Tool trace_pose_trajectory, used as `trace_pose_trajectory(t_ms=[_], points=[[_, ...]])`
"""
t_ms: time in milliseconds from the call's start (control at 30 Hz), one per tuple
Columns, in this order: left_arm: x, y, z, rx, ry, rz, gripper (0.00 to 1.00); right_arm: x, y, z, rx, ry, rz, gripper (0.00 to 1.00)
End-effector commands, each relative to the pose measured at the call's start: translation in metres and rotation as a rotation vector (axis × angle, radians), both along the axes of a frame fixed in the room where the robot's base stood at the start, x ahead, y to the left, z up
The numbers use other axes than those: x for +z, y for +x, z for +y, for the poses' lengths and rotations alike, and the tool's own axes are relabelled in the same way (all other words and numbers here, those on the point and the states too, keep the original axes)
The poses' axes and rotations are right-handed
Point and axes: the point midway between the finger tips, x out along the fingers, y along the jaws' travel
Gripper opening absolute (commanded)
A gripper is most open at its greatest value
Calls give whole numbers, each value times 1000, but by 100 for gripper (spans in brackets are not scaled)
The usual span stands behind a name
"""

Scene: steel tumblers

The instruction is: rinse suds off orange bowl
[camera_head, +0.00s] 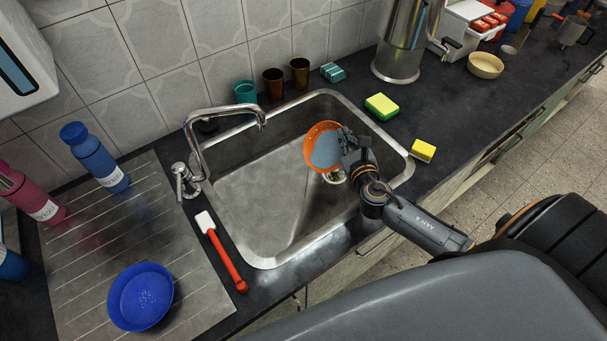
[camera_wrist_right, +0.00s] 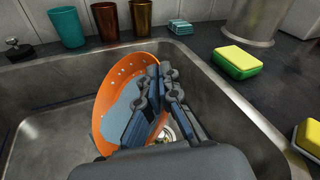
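The orange bowl (camera_head: 311,150) is tilted up inside the right part of the steel sink (camera_head: 240,200), with a flat blue-grey patch on its inner face. Small pale dots show along its inside in the right wrist view (camera_wrist_right: 104,100). My right gripper (camera_head: 350,142) is closed on the bowl's right-hand rim; its fingers (camera_wrist_right: 150,105) cover part of the bowl. The chrome faucet (camera_head: 196,140) stands at the sink's back left, its spout tip left of the bowl. No water stream shows. My left gripper is not in view.
A green-yellow sponge (camera_head: 381,106) and a yellow sponge (camera_head: 423,151) lie on the right counter. Cups (camera_head: 273,84) stand behind the sink. A red-handled spatula (camera_head: 224,255), blue bowl (camera_head: 140,296) and blue bottle (camera_head: 95,157) are left. The sink's left part is clear.

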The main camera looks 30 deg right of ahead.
Motion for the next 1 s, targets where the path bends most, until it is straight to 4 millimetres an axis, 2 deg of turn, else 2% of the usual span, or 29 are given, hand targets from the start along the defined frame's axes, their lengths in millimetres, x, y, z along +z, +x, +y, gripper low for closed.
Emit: trace_pose_trajectory(t_ms=[1000], points=[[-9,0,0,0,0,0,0,10,-2,12,0,-110,-21,0]])
